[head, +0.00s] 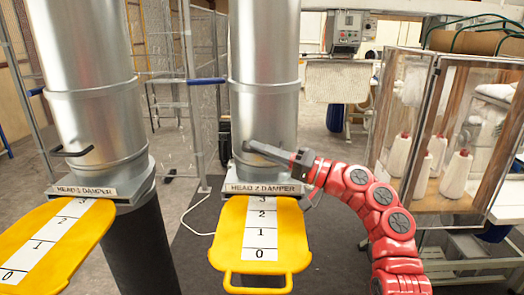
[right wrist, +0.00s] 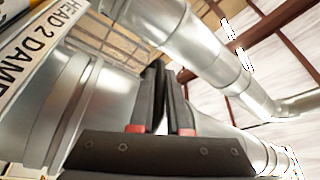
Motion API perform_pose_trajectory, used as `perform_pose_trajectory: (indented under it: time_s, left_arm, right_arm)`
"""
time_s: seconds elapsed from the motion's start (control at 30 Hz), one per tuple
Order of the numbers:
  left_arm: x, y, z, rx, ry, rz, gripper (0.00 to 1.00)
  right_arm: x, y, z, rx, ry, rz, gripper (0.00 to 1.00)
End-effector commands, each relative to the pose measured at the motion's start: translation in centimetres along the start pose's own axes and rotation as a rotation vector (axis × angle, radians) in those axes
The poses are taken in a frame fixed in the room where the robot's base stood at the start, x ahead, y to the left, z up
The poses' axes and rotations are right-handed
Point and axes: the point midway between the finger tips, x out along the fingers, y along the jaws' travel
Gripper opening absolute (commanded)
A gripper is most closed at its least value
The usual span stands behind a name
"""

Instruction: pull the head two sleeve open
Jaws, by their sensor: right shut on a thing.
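The head two sleeve (head: 263,115) is a shiny metal cylinder standing upright above the plate marked "HEAD 2 DAMPER" (head: 262,188). A dark handle (head: 262,149) sticks out from its lower front. My right gripper (head: 292,157) reaches in from the right at this handle and is shut on it. In the right wrist view, the dark fingers with red pads (right wrist: 160,112) stand close together beside the metal sleeve (right wrist: 110,95); the handle between them is hard to make out. My left gripper is not in view.
A yellow damper slide (head: 225,235) with a 0 to 3 scale juts out below the sleeve. The head one sleeve (head: 90,115) and its slide (head: 75,245) stand at left. A glass cabinet (head: 450,130) with white cones is at right.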

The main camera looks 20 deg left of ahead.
Motion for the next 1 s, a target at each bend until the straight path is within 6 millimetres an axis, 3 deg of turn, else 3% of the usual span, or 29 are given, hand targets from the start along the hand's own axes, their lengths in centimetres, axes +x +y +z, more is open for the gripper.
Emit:
perform_pose_trajectory:
  time_s: [0.77, 1.0]
  left_arm:
    - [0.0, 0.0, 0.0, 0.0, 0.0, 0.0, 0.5]
    - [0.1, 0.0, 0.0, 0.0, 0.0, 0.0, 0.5]
  right_arm:
    - [0.0, -0.2, -0.2, -0.002, 0.002, -0.001, 0.0]
    - [0.6, -3.0, -1.9, -0.008, 0.004, -0.001, 0.0]
